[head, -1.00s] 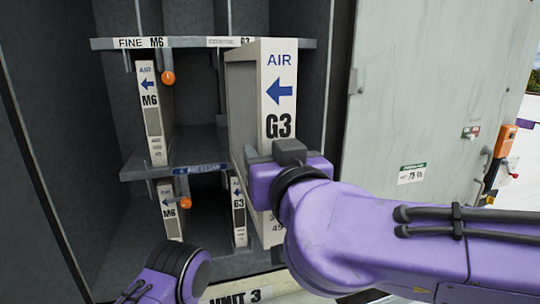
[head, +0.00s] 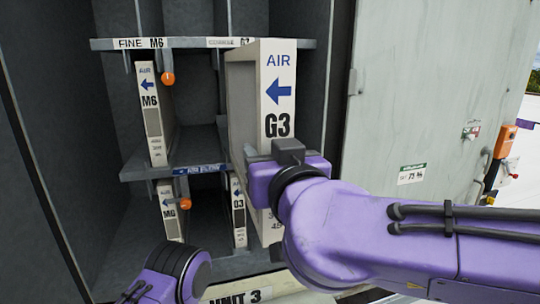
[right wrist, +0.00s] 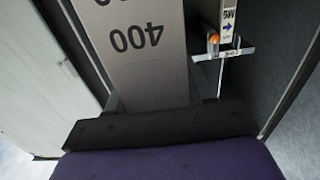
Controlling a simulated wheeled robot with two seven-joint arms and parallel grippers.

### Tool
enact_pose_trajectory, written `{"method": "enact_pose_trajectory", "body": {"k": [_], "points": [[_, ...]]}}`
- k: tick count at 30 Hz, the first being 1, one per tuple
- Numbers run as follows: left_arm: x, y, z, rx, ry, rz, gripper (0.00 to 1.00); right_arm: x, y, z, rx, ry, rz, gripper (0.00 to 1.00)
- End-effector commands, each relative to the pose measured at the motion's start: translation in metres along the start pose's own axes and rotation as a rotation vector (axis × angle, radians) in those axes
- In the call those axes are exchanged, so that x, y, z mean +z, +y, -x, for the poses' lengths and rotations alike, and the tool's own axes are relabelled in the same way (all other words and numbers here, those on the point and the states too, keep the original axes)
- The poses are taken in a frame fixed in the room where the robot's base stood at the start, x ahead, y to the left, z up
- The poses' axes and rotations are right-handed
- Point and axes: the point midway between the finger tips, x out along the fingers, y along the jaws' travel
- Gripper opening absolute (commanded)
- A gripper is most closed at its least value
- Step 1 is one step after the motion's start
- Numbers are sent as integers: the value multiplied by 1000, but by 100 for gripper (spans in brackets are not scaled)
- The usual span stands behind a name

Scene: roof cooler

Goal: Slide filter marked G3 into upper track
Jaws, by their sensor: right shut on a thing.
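The filter marked G3 (head: 278,95) is a tall off-white panel with a blue AIR arrow pointing left. It stands upright at the right side of the upper bay, its front edge toward me. My right gripper (head: 288,160) is shut on its front edge, and the fingertips are partly hidden. The filter also shows in the right wrist view (right wrist: 145,50), with "400" upside down. The upper track under the COARSE G3 label (head: 228,42) is mostly hidden behind the filter. My left arm shows at the bottom left, but its fingers are not visible.
Filter M6 (head: 152,115) stands in the upper left bay, beside an orange knob (head: 168,79). Another M6 (head: 170,212) and a smaller G3 filter (head: 238,212) stand in the lower bay. The middle shelf (head: 175,170) divides the bays. An open door (head: 430,90) stands at right.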

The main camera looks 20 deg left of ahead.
Motion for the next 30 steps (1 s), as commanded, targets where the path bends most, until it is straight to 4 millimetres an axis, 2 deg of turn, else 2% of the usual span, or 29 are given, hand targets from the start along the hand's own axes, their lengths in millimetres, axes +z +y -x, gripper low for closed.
{"method": "enact_pose_trajectory", "body": {"k": [30], "points": [[0, 0, 0, 0, 0, 0, 43, 1, 0, -61, 0, 2, 0, 0]]}}
